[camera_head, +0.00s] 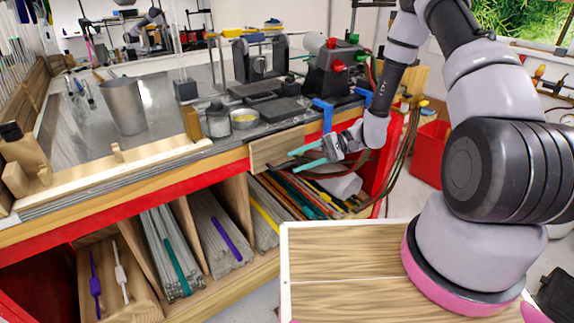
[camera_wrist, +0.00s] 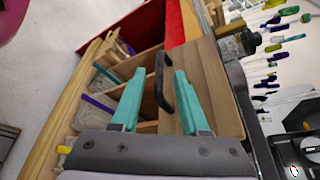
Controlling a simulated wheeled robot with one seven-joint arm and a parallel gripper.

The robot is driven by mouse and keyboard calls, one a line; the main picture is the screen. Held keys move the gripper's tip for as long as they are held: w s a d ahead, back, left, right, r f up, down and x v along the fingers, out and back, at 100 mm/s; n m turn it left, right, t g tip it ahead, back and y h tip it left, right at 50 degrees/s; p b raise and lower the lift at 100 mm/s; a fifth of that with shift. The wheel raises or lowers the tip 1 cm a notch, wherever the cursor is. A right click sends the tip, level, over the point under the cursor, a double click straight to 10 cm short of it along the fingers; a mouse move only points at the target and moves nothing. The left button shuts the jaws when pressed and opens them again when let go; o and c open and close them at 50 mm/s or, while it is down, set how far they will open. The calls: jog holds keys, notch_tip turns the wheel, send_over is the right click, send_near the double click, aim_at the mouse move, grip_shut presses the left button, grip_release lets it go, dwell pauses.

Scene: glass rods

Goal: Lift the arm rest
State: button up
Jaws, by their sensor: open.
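The arm rest appears to be the wooden panel (camera_head: 268,152) at the front edge of the workbench, its face turned outward below the bench top. In the wrist view the panel (camera_wrist: 222,88) carries a black bar handle (camera_wrist: 159,86). My gripper (camera_head: 292,162) has two teal fingers and is open, close in front of the panel. In the wrist view my gripper (camera_wrist: 161,74) has one finger on each side of the handle, with gaps left; I cannot tell the exact depth. The handle cannot be made out in the head view.
The workbench (camera_head: 65,135) holds a metal cup (camera_head: 124,106), a jar (camera_head: 218,120) and a lathe-like machine (camera_head: 330,75). Blue brackets (camera_head: 325,112) stand near the panel. Below are shelves of glass rods (camera_head: 212,230). Hoses hang right of the panel, by a red bin (camera_head: 430,153).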

aim_at(292, 163)
jog(key=shift+x, duration=2)
grip_shut()
